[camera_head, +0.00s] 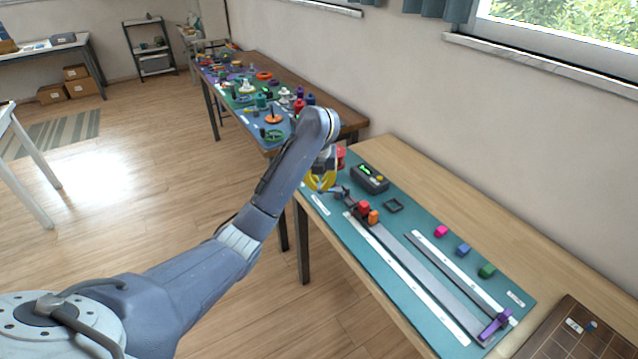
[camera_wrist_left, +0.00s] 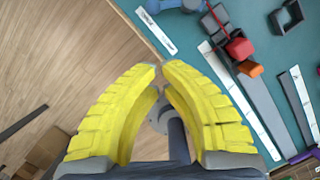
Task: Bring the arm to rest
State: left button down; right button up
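My left gripper (camera_head: 322,182) has yellow fingers and hangs by the mat's left edge, partly hidden by my wrist. In the left wrist view the two yellow fingers of the gripper (camera_wrist_left: 160,65) come together at their tips, with a gap only lower down between them. Nothing shows held between them. My right gripper is not in view.
On the mat are a red block (camera_head: 364,207), an orange block (camera_head: 373,217), a dark display box (camera_head: 369,178), a square frame (camera_head: 393,205), long rails and a purple clamp (camera_head: 494,326). Pink, blue and green blocks lie right. A cluttered table (camera_head: 310,78) stands behind. Floor at left is open.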

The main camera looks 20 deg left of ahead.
pick_arm(q)
jog(key=shift+s+r, duration=0.25)
